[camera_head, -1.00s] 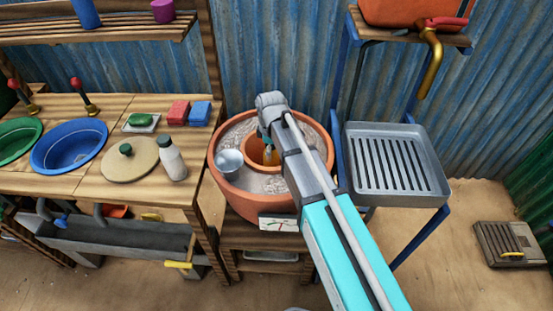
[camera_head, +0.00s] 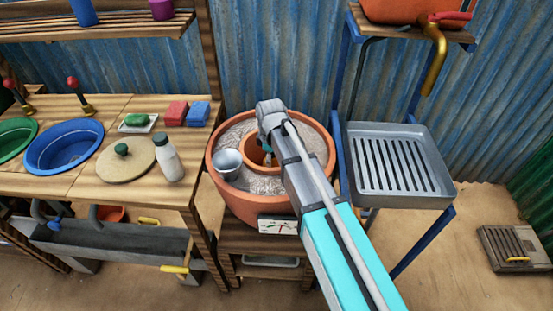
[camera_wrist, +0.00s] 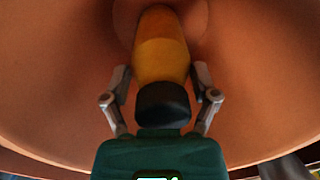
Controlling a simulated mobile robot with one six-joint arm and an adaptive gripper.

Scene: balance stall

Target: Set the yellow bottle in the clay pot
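The yellow bottle (camera_wrist: 162,50) with its black cap (camera_wrist: 163,104) is inside the clay pot (camera_wrist: 60,60) in the wrist view, its far end by the pot's floor. Whether it touches the floor is hard to tell. My gripper (camera_wrist: 162,76) has one finger on each side of the bottle, spread, with a small gap seen on each side. In the head view my gripper (camera_head: 268,152) reaches down into the inner clay pot (camera_head: 249,147), which sits in sand in a larger pot (camera_head: 222,188). My arm hides part of the pot, and the bottle is not clearly seen there.
A metal cup (camera_head: 227,164) stands on the sand left of the inner pot. A round lid (camera_head: 120,166) and white bottle (camera_head: 167,158) are on the left counter (camera_head: 60,185). A slotted metal tray (camera_head: 365,187) stands close on the right.

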